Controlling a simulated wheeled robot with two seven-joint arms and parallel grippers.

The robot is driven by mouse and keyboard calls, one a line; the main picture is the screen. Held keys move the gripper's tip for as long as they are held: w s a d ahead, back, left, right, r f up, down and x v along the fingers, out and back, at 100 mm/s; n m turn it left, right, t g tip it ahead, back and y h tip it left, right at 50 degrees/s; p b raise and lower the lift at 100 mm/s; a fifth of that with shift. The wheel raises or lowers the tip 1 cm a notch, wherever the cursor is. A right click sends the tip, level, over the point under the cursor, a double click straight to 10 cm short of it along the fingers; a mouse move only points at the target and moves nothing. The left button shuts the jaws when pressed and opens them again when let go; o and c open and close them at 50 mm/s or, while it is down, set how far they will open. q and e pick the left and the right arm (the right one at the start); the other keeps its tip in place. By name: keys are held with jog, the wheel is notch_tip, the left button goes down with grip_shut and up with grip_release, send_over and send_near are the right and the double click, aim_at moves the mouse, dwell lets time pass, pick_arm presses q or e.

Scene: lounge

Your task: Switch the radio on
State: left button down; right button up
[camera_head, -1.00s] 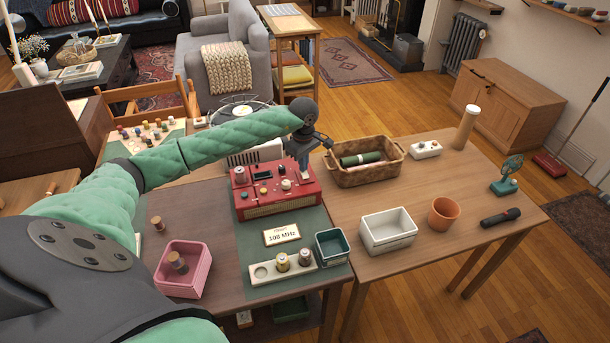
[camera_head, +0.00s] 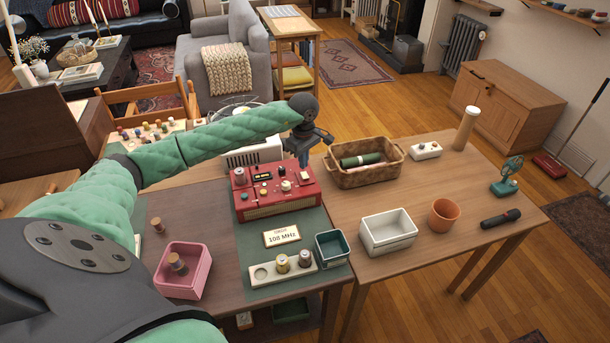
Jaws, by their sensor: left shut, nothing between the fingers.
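The red radio (camera_head: 278,206) stands on the green mat of the table. Its top panel has several knobs and a small display (camera_head: 262,177), which shows lit yellowish characters, too small to read surely. My left arm reaches across from the left. My left gripper (camera_head: 303,161) is shut and empty at the radio's back right corner, seemingly a little above it and apart from it. A card reading 108 MHz (camera_head: 282,236) lies in front of the radio. My right gripper is not in view.
A white holder with two small cells (camera_head: 263,273), a teal box (camera_head: 332,249) and a pink bin (camera_head: 182,270) are in front. A wicker basket (camera_head: 366,174) stands right of my gripper. A white tray (camera_head: 388,232) and an orange pot (camera_head: 444,214) are farther right.

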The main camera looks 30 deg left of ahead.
aim_at(303, 173)
pick_arm(q)
jog(key=shift+r+p, duration=0.35)
jog(key=shift+r, duration=2)
